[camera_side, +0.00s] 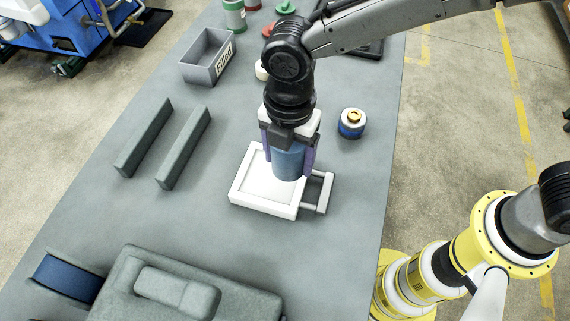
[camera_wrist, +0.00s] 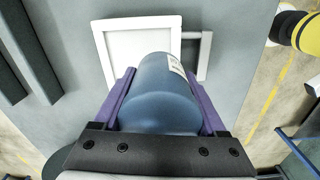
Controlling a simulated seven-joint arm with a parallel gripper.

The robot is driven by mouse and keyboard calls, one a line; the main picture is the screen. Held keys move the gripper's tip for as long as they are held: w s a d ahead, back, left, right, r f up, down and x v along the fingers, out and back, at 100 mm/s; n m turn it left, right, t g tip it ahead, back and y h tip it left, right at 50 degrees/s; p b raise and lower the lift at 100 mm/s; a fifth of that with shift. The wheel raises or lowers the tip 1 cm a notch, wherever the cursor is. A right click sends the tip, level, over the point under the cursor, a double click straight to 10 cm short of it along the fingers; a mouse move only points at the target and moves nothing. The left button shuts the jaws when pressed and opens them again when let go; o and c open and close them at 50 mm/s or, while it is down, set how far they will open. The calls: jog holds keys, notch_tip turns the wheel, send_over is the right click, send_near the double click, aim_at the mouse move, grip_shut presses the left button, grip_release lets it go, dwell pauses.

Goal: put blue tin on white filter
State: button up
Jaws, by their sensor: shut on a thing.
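The blue tin (camera_side: 288,163) is a cylinder held between the purple fingers of my gripper (camera_side: 288,167). In the wrist view the blue tin (camera_wrist: 158,95) fills the space between the fingers of my gripper (camera_wrist: 165,95), with part of a white label on its right side. The white filter (camera_side: 262,207) is a square, shallow frame with a grey handle on its right, lying on the table. In the side view the tin overlaps the filter's back right part. In the wrist view the white filter (camera_wrist: 112,62) shows beyond the tin. I cannot tell whether the tin touches it.
A blue and white jar with a gold top (camera_side: 352,123) stands to the right. Two grey bars (camera_side: 183,148) lie left, below a grey labelled bin (camera_side: 207,58). A large grey block (camera_side: 185,285) is at the front. A yellow and white arm (camera_side: 450,255) stands at the right edge.

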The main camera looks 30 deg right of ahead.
aim_at(285, 168)
jog(key=shift+w+a+f, duration=0.15)
jog(key=shift+f, duration=0.8)
jog(key=shift+w+a+f, duration=0.1)
jog(key=shift+f, duration=0.85)
jog(key=shift+f, duration=0.1)
jog(key=o, duration=1.5)
jog(key=shift+f, duration=0.1)
notch_tip(285, 168, up, 12)
jog(key=shift+r, duration=0.2)
